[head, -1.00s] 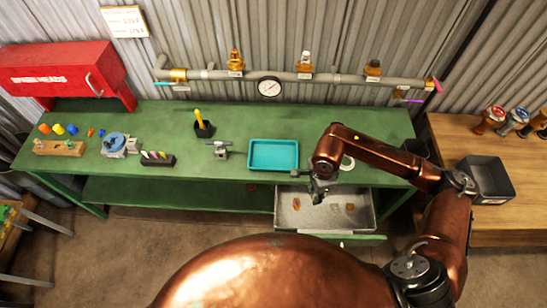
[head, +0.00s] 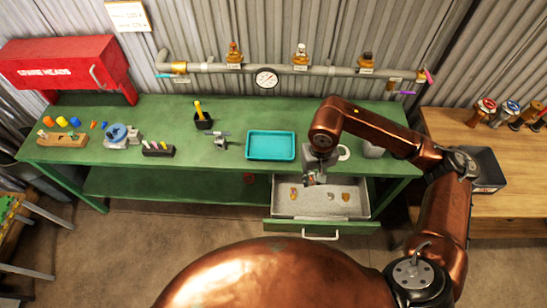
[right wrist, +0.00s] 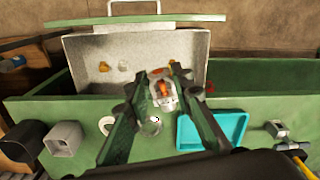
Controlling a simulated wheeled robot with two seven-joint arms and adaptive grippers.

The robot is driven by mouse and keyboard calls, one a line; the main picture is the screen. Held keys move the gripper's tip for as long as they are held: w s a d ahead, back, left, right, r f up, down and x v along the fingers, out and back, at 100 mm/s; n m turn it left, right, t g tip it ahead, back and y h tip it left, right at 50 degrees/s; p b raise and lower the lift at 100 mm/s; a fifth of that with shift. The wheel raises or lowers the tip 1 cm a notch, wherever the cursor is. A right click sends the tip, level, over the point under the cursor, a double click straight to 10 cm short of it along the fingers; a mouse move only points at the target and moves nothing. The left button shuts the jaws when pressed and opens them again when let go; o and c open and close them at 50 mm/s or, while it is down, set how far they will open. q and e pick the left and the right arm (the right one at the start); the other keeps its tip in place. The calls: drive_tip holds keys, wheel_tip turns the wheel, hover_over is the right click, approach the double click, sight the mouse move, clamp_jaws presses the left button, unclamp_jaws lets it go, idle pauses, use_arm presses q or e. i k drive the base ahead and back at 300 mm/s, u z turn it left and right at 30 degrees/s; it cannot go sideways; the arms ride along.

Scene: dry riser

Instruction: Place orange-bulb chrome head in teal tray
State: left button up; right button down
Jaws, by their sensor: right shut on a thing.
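My right gripper (head: 313,180) is over the back part of the open drawer, close to the front edge of the bench. In the right wrist view its fingers (right wrist: 160,90) are shut on a chrome head with an orange bulb (right wrist: 165,93). The gripper mostly hides this head in the head view. The teal tray (head: 271,145) lies on the green bench, just left of and behind the gripper. It looks empty, and it also shows in the right wrist view (right wrist: 190,135). My left gripper is not in view.
The open drawer (head: 283,209) holds a few small heads, including an orange-red piece (head: 293,193) at its left. A grey clamp (head: 221,139) stands left of the tray. Pipework runs behind the bench.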

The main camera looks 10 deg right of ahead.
sight(271, 149)
drive_tip(key=z, duration=0.55)
drive_tip(key=k, duration=0.15)
drive_tip(key=u, duration=1.1)
drive_tip(key=i, duration=1.25)
drive_tip(key=z, duration=0.55)
